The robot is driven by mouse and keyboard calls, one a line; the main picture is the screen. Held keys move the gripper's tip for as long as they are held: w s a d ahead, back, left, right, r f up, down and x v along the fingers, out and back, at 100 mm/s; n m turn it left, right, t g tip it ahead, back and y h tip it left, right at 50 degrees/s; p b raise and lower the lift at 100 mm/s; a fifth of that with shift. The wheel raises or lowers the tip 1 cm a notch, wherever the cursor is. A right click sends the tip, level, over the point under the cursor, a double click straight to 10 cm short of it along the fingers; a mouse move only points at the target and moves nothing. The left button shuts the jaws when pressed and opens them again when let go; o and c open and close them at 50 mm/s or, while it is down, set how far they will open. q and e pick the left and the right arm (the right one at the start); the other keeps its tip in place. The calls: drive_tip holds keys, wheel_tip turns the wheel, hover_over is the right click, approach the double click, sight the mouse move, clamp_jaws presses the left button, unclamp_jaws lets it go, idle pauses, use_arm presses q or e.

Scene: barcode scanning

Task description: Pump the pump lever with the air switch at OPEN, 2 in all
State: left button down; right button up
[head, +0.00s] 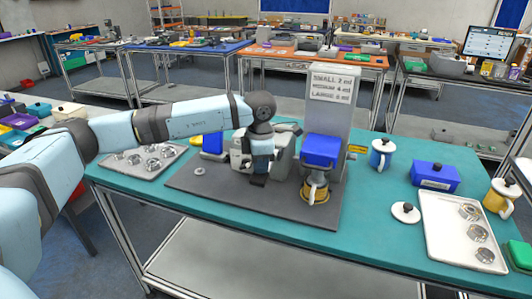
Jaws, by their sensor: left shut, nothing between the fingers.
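My left gripper (258,181) points down over the grey base plate (215,197), in front of a light grey machine body (283,158). It is shut and holds nothing. A tall grey panel (334,115) reads small 2 ml, medium 4 ml, large 6 ml. A blue block (320,150) sits on its front, above a yellow mug (319,193). A yellow label (358,149) is at the panel's right side. I cannot make out the pump lever or the air switch position; my arm covers part of the machine. My right gripper is not in view.
On the teal table (270,235), a tray with metal parts (121,165) lies at left, another tray (436,226) at right. A blue mug (382,155), blue box (433,177), white lid (405,213) and yellow mug (499,196) stand right. The front table edge is clear.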

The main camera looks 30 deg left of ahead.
use_arm(q)
wheel_tip(320, 180, up, 8)
drive_tip(key=p, duration=0.4)
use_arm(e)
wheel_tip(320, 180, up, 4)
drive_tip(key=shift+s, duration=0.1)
use_arm(q)
drive_tip(key=shift+f, duration=0.1)
